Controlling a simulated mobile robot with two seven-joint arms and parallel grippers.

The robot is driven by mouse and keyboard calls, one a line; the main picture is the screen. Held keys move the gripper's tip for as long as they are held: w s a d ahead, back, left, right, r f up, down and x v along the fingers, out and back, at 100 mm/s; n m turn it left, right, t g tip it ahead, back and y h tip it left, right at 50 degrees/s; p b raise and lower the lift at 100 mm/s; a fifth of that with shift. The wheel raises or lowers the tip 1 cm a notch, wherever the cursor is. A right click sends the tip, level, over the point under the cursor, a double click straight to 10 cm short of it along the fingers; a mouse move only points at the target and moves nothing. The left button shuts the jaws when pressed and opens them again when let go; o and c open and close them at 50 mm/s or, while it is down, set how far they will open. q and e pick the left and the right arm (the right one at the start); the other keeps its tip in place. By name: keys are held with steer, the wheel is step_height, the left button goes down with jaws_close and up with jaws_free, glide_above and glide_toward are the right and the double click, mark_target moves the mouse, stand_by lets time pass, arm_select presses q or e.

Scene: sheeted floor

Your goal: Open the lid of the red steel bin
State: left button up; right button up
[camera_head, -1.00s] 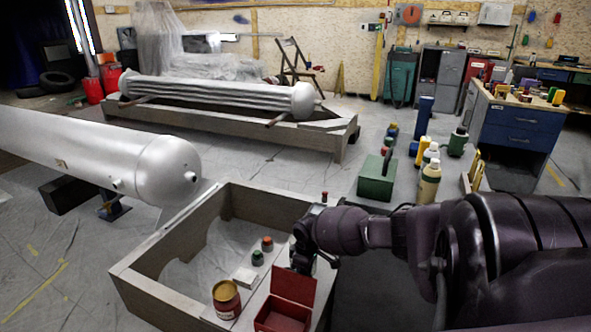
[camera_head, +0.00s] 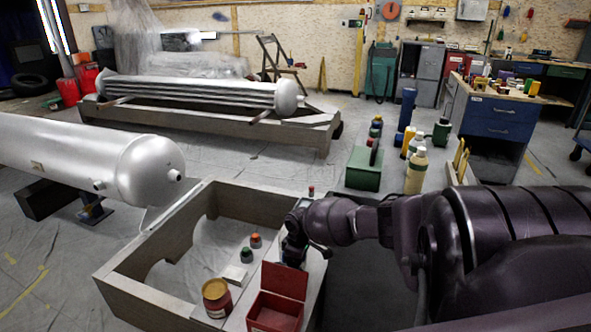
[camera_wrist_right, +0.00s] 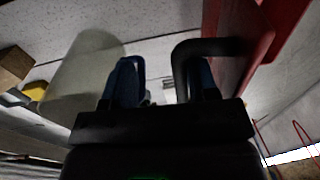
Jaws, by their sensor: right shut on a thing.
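The red steel bin (camera_head: 273,317) stands on the wooden frame's near right board in the head view. Its red lid (camera_head: 285,280) stands raised at the back edge, so I see into the box. My right gripper (camera_head: 292,258) is just behind the lid, its fingertips partly hidden by it. In the right wrist view the lid (camera_wrist_right: 262,30) is a red panel at upper right. A dark bent handle (camera_wrist_right: 208,46) reaches from it to my gripper's blue fingers (camera_wrist_right: 163,85), which are shut on it. My left gripper is out of view.
The wooden frame (camera_head: 150,302) surrounds an opening. A white tank (camera_head: 100,160) lies at left.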

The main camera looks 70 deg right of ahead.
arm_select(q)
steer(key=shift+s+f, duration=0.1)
arm_select(e)
steer(key=shift+s+f, duration=0.4)
steer(key=shift+s, duration=0.3)
arm_select(q)
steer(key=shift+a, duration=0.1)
steer(key=p, duration=0.2)
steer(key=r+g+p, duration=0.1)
steer(key=p, duration=0.1)
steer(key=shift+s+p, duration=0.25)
steer(key=shift+p, duration=0.05)
arm_select(e)
step_height(320, 180, up, 12)
steer(key=w, duration=0.1)
steer(key=shift+d+f, duration=0.2)
steer(key=shift+d, duration=0.05)
steer(key=shift+w, duration=0.15)
